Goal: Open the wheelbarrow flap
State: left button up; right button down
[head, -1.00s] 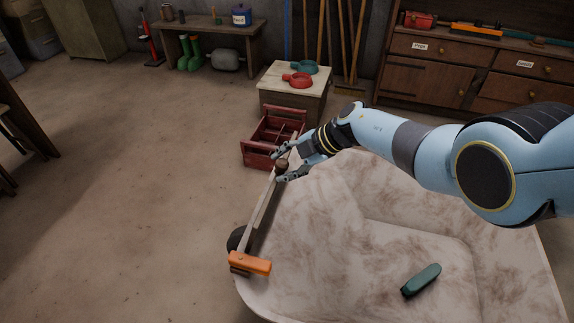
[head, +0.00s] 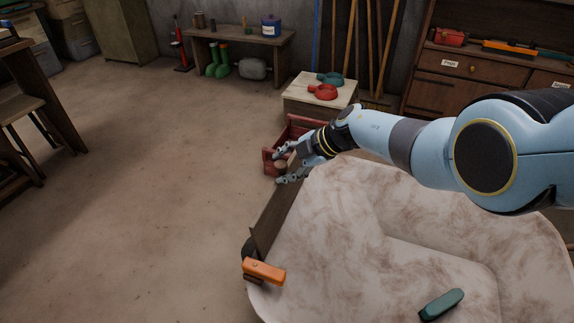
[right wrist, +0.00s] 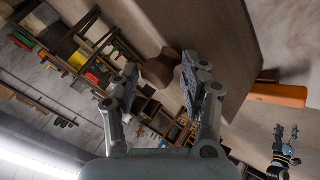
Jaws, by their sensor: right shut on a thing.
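The wheelbarrow (head: 330,225) is a large tub with a cream, brown-stained inside, filling the lower right of the head view. Its flap (head: 272,216) is a dark brown panel along the tub's left edge; in the right wrist view the flap (right wrist: 215,40) is a broad brown board. A round brown knob (head: 281,166) sits at the flap's far end. My right gripper (head: 279,167) is shut on this knob, which shows between its fingers in the wrist view (right wrist: 160,68). My left gripper (right wrist: 286,132) shows small at the right wrist view's lower right, fingers apart and empty.
An orange block (head: 264,271) sits at the tub's near left corner. A green handle-like piece (head: 441,305) lies in the tub. A red toolbox (head: 277,158) stands on the floor behind my right gripper.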

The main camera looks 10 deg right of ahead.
jog(key=shift+a, duration=0.25)
jog(key=c, duration=1.1)
grip_release()
jog(key=shift+o, duration=0.7)
jog(key=shift+w+a, duration=0.1)
jog(key=shift+s+d+r, duration=0.2)
jog(key=shift+d+r, duration=0.1)
jog(key=shift+d, duration=0.2)
jog(key=v, duration=1.1)
